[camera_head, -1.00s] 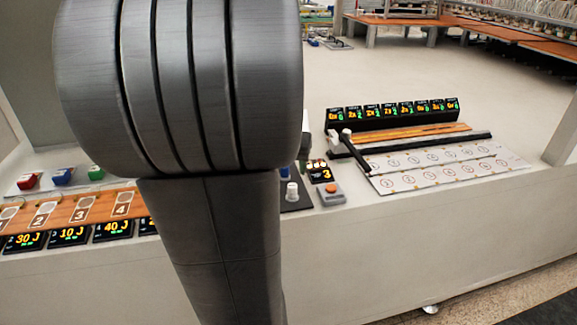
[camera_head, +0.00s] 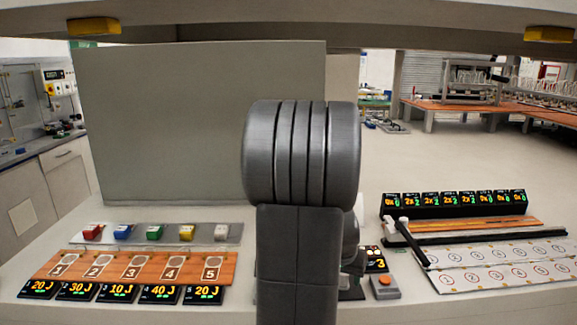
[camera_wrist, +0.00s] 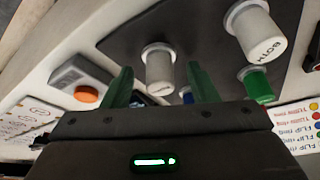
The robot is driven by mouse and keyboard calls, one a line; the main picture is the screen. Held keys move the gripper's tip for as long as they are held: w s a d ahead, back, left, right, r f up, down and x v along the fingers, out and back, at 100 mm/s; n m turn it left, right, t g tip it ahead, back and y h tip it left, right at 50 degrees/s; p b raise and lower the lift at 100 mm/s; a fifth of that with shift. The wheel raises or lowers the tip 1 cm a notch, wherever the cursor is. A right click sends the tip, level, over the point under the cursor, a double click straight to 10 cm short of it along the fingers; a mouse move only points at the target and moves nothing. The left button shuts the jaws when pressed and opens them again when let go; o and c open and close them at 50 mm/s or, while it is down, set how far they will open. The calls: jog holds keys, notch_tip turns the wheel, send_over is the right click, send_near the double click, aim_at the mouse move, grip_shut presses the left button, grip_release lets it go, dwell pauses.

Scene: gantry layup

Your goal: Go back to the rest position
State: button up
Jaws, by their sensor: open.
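My gripper (camera_wrist: 160,82) shows in the wrist view as two green fingers set apart, open, with nothing gripped. A white cylindrical peg (camera_wrist: 159,68) appears beyond the gap between them; I cannot tell how far off it is. A second white peg marked BOTH (camera_wrist: 259,33) and a green peg (camera_wrist: 257,86) stand to the right on a dark board (camera_wrist: 115,42). A blue piece (camera_wrist: 186,94) is mostly hidden by the right finger. In the head view my arm stands upright in the middle and hides my gripper and most of the board.
A grey box with an orange button (camera_head: 384,283) sits right of my arm. A white numbered panel (camera_head: 500,262) with a black lever (camera_head: 417,243) lies farther right. An orange numbered strip (camera_head: 135,268) and several coloured blocks lie left. A grey upright panel (camera_head: 190,125) stands behind; an overhead beam (camera_head: 300,14) crosses above.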

jog(key=shift+r, duration=0.8)
